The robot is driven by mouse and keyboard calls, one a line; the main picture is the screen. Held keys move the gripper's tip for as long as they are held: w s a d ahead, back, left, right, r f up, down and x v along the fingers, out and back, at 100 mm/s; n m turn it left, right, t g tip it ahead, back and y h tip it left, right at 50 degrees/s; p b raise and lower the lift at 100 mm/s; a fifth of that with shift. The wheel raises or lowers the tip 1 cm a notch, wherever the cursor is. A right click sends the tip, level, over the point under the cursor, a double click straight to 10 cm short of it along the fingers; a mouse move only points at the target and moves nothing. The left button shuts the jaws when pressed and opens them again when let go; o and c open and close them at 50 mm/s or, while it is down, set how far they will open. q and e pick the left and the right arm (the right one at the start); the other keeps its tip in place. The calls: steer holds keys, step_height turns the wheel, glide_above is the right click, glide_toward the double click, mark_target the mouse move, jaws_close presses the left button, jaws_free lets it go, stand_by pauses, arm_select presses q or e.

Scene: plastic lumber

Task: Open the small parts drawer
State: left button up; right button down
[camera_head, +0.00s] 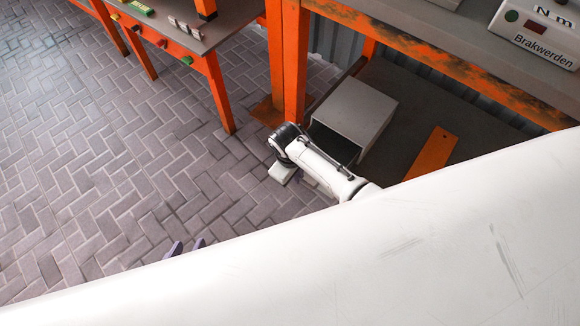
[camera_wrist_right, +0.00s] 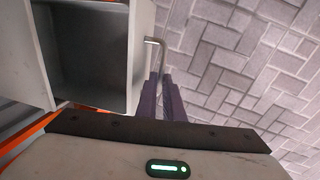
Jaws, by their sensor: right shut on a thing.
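The small parts drawer unit is a light grey box (camera_head: 362,108) on the dark lower shelf in the head view, with a dark opening facing my right arm. In the right wrist view the drawer (camera_wrist_right: 144,50) stands pulled out from the grey housing (camera_wrist_right: 18,55), and its dark interior shows. Its metal handle (camera_wrist_right: 155,41) sticks out from the front. My right gripper (camera_wrist_right: 162,82) is shut on the handle; the exact contact is partly hidden between the purple fingers.
An orange bench post (camera_head: 288,65) stands just left of the drawer unit. An orange board (camera_head: 432,154) lies on the shelf to its right. Brick floor (camera_head: 90,170) at left is clear.

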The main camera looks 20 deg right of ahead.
steer(key=c, duration=1.9)
jaws_free()
